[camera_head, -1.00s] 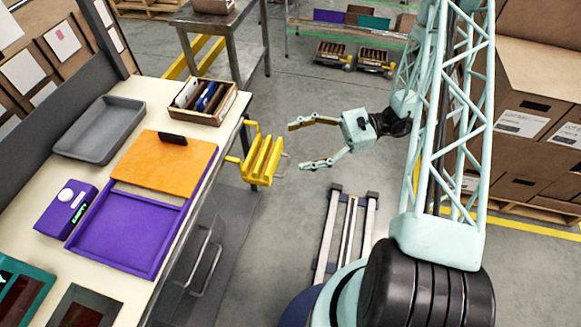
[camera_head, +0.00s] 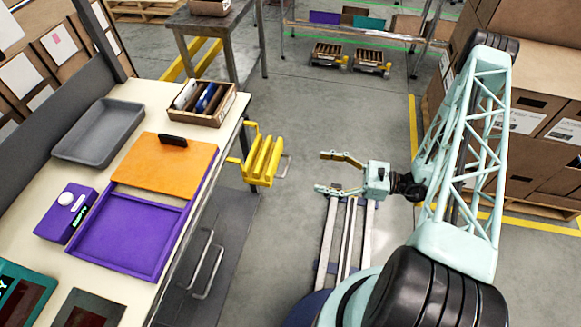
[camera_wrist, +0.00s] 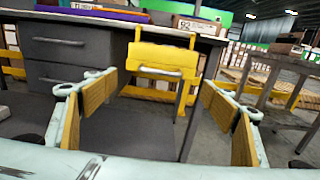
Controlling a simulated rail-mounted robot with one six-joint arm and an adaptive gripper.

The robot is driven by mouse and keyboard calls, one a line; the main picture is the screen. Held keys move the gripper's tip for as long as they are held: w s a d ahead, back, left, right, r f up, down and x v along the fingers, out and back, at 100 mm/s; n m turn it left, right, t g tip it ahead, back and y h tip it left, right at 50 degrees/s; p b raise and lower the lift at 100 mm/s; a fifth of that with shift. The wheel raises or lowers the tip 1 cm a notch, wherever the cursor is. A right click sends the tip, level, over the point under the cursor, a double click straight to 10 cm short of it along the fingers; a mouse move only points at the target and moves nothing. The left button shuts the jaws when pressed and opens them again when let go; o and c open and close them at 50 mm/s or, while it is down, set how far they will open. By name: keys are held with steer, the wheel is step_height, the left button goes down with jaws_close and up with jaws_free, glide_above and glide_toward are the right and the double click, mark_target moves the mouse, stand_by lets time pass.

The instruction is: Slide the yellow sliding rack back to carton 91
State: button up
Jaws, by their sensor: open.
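The yellow sliding rack (camera_head: 262,160) hangs at the right edge of the workbench, beside an open carton (camera_head: 203,103) holding upright dark and blue items. In the wrist view the yellow rack (camera_wrist: 164,58) is straight ahead, with a grey bar handle across its front. The carton (camera_wrist: 196,25) behind it has a label that seems to read 92. I cannot make out a 91. My gripper (camera_head: 320,171) is open and empty to the right of the rack, apart from it. In the wrist view its fingers (camera_wrist: 158,88) frame the rack from a distance.
The bench (camera_head: 155,92) carries a grey tray (camera_head: 98,132), an orange board (camera_head: 165,165), a purple tray (camera_head: 128,232) and a purple device (camera_head: 66,212). A metal table (camera_head: 228,28) stands behind. Stacked cartons (camera_head: 540,100) are at right. The floor between gripper and rack is clear.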

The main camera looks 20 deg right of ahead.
mark_target(287, 166)
steer(key=shift+s+d+f+t, duration=0.15)
steer(key=shift+f+t, duration=0.15)
steer(key=shift+f, duration=0.2)
steer(key=shift+b+x, duration=0.7)
steer(key=shift+x, duration=6.15)
steer(key=shift+f, duration=0.15)
steer(key=c, duration=1.1)
